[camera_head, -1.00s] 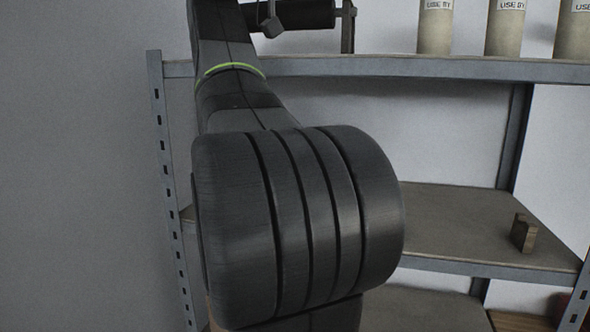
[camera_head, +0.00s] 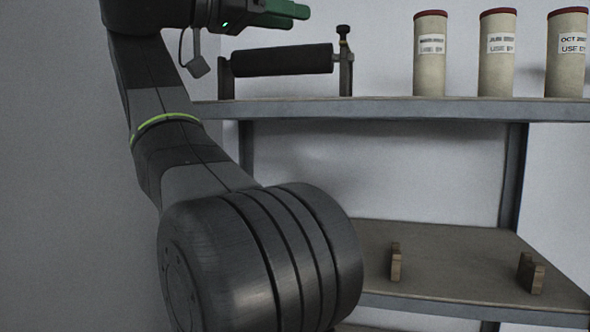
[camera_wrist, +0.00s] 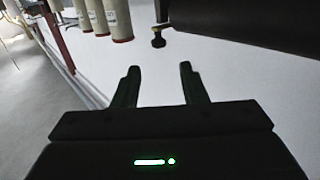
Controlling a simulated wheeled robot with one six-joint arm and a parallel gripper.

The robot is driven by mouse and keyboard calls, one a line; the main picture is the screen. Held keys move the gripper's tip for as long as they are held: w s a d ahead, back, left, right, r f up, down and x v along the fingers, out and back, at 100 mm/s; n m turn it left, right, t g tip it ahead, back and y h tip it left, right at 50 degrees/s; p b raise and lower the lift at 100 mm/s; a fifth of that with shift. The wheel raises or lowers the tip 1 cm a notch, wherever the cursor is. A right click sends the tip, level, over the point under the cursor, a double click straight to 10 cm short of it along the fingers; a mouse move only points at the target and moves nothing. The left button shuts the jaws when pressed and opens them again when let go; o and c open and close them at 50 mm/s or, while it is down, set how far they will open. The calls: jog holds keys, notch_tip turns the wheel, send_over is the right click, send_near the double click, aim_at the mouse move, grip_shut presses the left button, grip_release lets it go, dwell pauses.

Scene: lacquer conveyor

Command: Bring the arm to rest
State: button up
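My gripper (camera_wrist: 158,72) shows in the wrist view with its two fingers apart and nothing between them. In the head view my gripper (camera_head: 298,14) is at the top, beyond my arm, above a black roller (camera_head: 280,61) on the upper shelf. In the wrist view the roller (camera_wrist: 250,25) is at the upper right, apart from the fingers. My arm stands bent at the left of the head view and hides part of the shelving.
The upper shelf (camera_head: 400,109) holds several labelled cylinders with red caps (camera_head: 430,55). The lower shelf (camera_head: 440,262) carries two small brown blocks (camera_head: 395,262) (camera_head: 530,273). Bare wall (camera_head: 60,150) lies at the left.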

aim_at(339, 26)
jog(key=p+x, duration=0.1)
jog(key=x, duration=1)
jog(key=shift+d+r+p, duration=0.15)
jog(key=shift+d+p, duration=0.05)
jog(key=shift+p, duration=0.2)
jog(key=shift+d+n+t+y+b, duration=0.1)
jog(key=shift+n+t+y+b, duration=0.2)
jog(key=shift+t, duration=0.3)
jog(key=shift+s+d+n+t+y, duration=0.1)
jog(key=shift+d+n+t+y, duration=0.15)
jog(key=shift+n+t+y, duration=0.25)
jog(key=shift+s+d+n+t+y, duration=0.1)
jog(key=shift+d+n+t+y, duration=0.2)
jog(key=shift+n+t, duration=0.25)
jog(key=shift+a, duration=0.1)
